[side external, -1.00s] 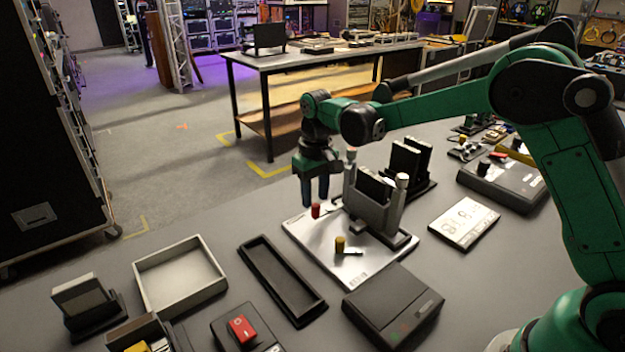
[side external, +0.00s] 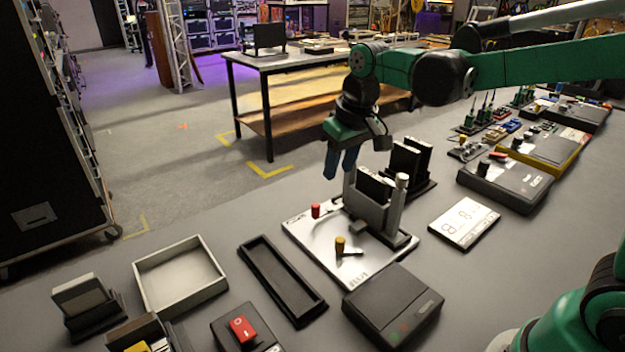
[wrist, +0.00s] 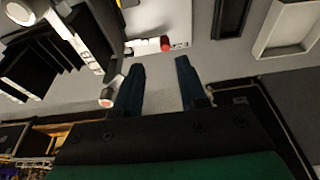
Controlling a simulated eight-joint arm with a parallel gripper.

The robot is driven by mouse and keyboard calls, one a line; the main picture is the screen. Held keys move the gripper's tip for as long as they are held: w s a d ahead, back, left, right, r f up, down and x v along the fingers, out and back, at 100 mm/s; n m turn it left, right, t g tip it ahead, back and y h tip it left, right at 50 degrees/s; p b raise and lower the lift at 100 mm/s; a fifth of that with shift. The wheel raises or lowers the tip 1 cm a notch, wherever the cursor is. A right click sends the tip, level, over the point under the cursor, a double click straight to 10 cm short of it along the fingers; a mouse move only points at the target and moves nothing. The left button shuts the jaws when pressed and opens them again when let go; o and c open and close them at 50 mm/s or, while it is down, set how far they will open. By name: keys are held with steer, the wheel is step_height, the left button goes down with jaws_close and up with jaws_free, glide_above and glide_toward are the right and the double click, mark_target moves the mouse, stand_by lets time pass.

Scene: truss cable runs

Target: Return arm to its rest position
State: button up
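My gripper (side external: 340,168) is raised behind the grey holder in the side external view, its blue fingers pointing down. In the wrist view my gripper (wrist: 160,78) shows two fingers apart with nothing between them. The red cap (wrist: 165,44) shows just beyond the fingertips in the wrist view. My gripper appears clear of all of these.
A dark box (side external: 393,305), an empty black tray (side external: 283,280), a light open tray (side external: 180,275) and a red switch (side external: 242,328) sit in front and left. A white panel (side external: 464,222) and several device boxes (side external: 505,182) are at the right. A workbench (side external: 300,62) stands behind.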

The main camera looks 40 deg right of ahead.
steer(key=s+t, duration=0.4)
steer(key=s, duration=0.6)
steer(key=shift+d+f, duration=0.3)
steer(key=shift+f, duration=0.15)
